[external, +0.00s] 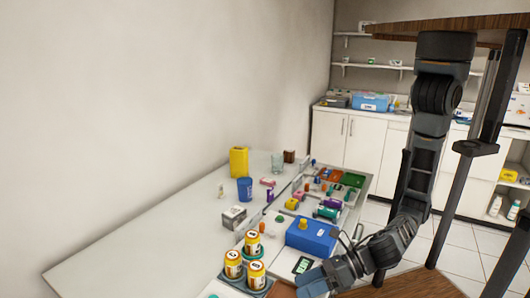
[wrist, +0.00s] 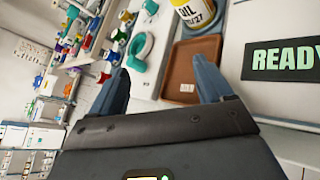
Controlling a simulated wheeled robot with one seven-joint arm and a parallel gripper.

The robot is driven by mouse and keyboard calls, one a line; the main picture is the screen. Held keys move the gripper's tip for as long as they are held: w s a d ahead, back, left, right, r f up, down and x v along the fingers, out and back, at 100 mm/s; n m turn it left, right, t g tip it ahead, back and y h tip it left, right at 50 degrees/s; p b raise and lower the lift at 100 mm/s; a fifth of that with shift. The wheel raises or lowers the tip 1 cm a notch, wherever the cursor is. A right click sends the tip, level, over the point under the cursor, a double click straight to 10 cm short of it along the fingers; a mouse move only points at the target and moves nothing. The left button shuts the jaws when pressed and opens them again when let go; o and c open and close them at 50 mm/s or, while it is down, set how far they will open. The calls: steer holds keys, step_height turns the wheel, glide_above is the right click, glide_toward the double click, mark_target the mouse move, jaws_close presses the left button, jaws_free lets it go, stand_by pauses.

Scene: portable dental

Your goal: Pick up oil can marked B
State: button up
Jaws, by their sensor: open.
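Three yellow and white oil cans stand grouped at the front of the table: a back one (external: 252,246), a left one (external: 233,267) and a front right one (external: 256,276). Their lids carry dark letters too small for me to read, so I cannot tell which is B. My gripper (external: 312,284) is open and empty, low at the table's front edge, to the right of the cans and apart from them. In the wrist view my gripper's fingers (wrist: 162,84) are spread. A yellow can with an "OIL" label (wrist: 194,14) is cut off by the top edge there.
A dark holder (external: 232,284) surrounds the cans' bases. A brown tray (wrist: 190,72) and a black "READY" display (wrist: 282,60) lie close by. The table's left part is clear.

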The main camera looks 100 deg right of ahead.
mark_target(256, 271)
steer(key=w+d+h+b, duration=0.1)
steer(key=h, duration=0.1)
steer(key=w+d+r+n+g+h, duration=0.1)
steer(key=w+d, duration=0.1)
steer(key=w+d+g+h+b, duration=0.1)
steer(key=w+d+h, duration=0.1)
steer(key=shift+w+d+r+n+h+b, duration=0.1)
steer(key=shift+r+n+h+b, duration=0.2)
steer(key=shift+r+b, duration=0.05)
steer(key=shift+f+x, duration=0.15)
steer(key=shift+x, duration=1.75)
steer(key=shift+f+x, duration=0.2)
steer(key=shift+x, duration=1.75)
steer(key=shift+s, duration=0.25)
steer(key=shift+c, duration=0.5)
steer(key=shift+r, duration=0.1)
steer(key=c, duration=1)
